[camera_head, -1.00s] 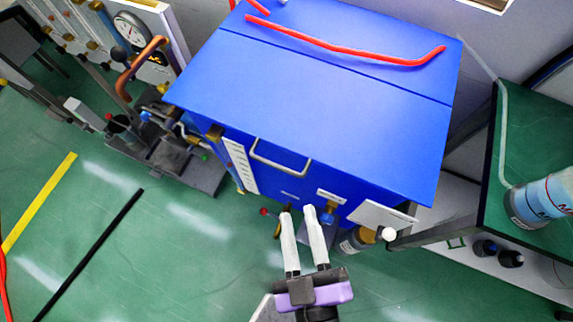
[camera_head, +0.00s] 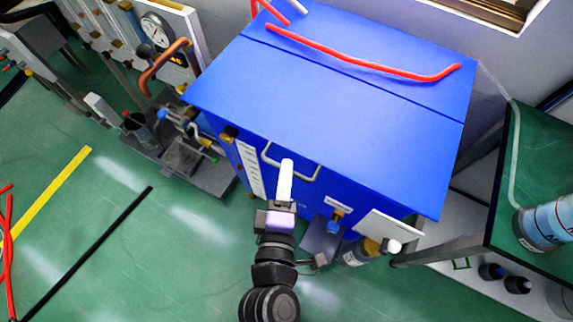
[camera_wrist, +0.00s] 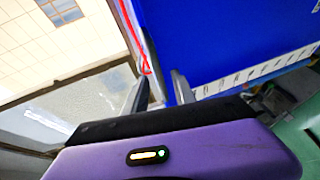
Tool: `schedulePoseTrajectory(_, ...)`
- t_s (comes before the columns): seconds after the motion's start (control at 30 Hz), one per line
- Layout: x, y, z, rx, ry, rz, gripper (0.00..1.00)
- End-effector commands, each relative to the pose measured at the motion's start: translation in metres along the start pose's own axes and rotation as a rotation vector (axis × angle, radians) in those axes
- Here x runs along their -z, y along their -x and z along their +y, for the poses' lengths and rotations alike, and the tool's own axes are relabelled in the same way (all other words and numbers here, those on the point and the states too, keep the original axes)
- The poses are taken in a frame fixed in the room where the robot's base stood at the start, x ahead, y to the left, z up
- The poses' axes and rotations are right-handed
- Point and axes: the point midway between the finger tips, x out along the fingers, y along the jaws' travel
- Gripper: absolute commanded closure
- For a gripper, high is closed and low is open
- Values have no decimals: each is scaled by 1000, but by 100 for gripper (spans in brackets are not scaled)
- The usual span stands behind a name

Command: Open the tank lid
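The blue tank (camera_head: 390,185) has a flat blue lid (camera_head: 330,110), which lies shut. A metal handle (camera_head: 312,176) is on the tank's front side, just under the lid's front edge. My gripper (camera_head: 287,163) is turned on edge in front of the handle, its fingertips overlapping the handle in the head view. I cannot tell whether they touch it. The blue tank (camera_wrist: 215,40) fills the upper right of the wrist view.
A red hose (camera_head: 360,62) lies across the lid's back part. A gauge panel (camera_head: 165,40) with pipes stands at the left. A green-topped table (camera_head: 540,165) with a blue canister (camera_head: 548,225) is at the right. The floor (camera_head: 180,260) at the front left is mostly clear.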

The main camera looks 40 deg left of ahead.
Motion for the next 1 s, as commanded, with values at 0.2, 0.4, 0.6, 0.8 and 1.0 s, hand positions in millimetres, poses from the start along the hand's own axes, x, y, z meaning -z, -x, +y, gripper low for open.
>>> schedulePoseTrajectory(0.2,0,-21,0,0,-1,0,68)
schedulePoseTrajectory(0.4,0,-24,0,1,-1,0,68)
schedulePoseTrajectory(0.6,0,-24,0,0,-1,0,84)
schedulePoseTrajectory(0.8,0,-24,0,1,-2,0,100)
schedulePoseTrajectory(1.0,0,-23,-1,1,-2,0,100)
